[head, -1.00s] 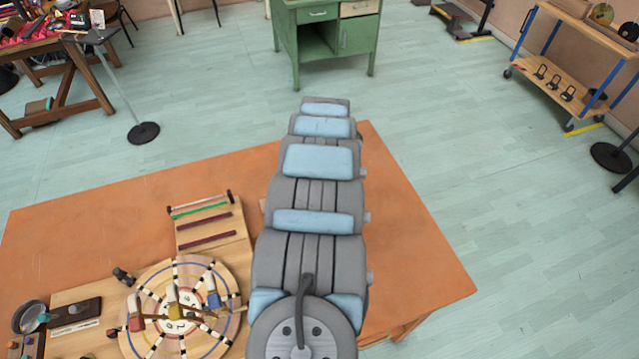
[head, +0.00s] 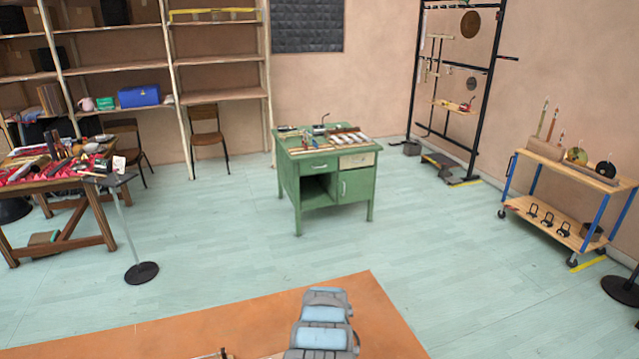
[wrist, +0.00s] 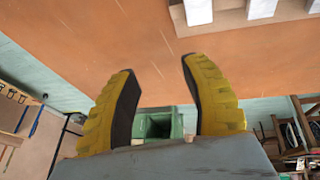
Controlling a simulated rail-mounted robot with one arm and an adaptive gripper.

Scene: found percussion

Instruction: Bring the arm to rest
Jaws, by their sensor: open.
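My gripper (wrist: 158,98) shows in the wrist view. Its two yellow ridged fingers with dark inner pads stand wide apart, and nothing is between them. In the head view only part of my grey and light blue arm shows at the bottom, over the orange table (head: 240,325); my gripper is not seen there. In the wrist view the orange table surface (wrist: 60,35) fills the upper part of the picture.
A green desk (head: 325,180) with small items on top stands beyond the table. A cluttered wooden table (head: 70,185) is at left, a stand with a round base (head: 141,272) near it. A wheeled cart (head: 570,200) is at right. Open floor lies between.

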